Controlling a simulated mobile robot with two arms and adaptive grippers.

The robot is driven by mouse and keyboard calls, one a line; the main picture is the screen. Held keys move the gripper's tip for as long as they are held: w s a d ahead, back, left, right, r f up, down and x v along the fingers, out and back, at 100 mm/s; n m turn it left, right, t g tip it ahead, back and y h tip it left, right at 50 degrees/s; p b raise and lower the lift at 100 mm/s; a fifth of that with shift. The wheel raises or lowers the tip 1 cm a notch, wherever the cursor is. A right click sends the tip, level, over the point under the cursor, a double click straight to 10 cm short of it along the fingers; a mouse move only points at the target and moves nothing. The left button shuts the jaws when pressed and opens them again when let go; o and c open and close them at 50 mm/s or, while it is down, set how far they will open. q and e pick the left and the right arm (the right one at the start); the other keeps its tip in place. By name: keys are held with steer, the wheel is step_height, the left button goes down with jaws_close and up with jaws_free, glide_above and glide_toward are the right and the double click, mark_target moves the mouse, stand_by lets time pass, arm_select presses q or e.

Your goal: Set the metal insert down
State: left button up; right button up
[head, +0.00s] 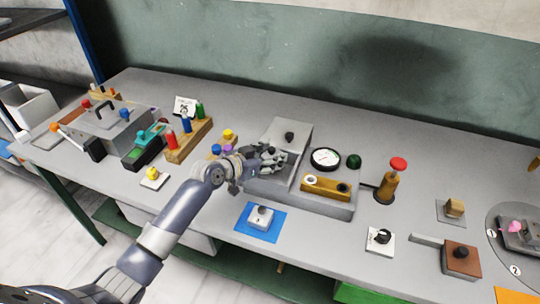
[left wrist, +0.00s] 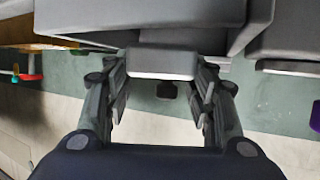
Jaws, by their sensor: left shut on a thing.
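My left gripper (head: 272,158) is at the left side of the grey press (head: 325,205), next to its raised grey slab (head: 290,125) with a black knob. It is shut on a light grey block, seen between the fingers in the left wrist view (left wrist: 163,63); I take this for the metal insert. In the head view the fingers mostly hide it. I cannot tell whether it touches the press. My right gripper is not in view.
The press carries a round gauge (head: 326,158) and a brass block (head: 325,188). A red-topped post (head: 391,180) stands to its right. Colored bottles in a wooden rack (head: 187,140) stand to the left. Grey table (head: 205,230) is bare left of the blue mat.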

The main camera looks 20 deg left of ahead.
arm_select(q)
steer(key=shift+f, duration=0.2)
steer(key=shift+f+b, duration=0.65)
steer(key=shift+f, duration=0.05)
steer(key=o, duration=1.3)
steer(key=shift+c, duration=0.2)
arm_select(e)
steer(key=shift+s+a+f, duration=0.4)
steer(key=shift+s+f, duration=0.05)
arm_select(q)
steer(key=shift+r, duration=0.15)
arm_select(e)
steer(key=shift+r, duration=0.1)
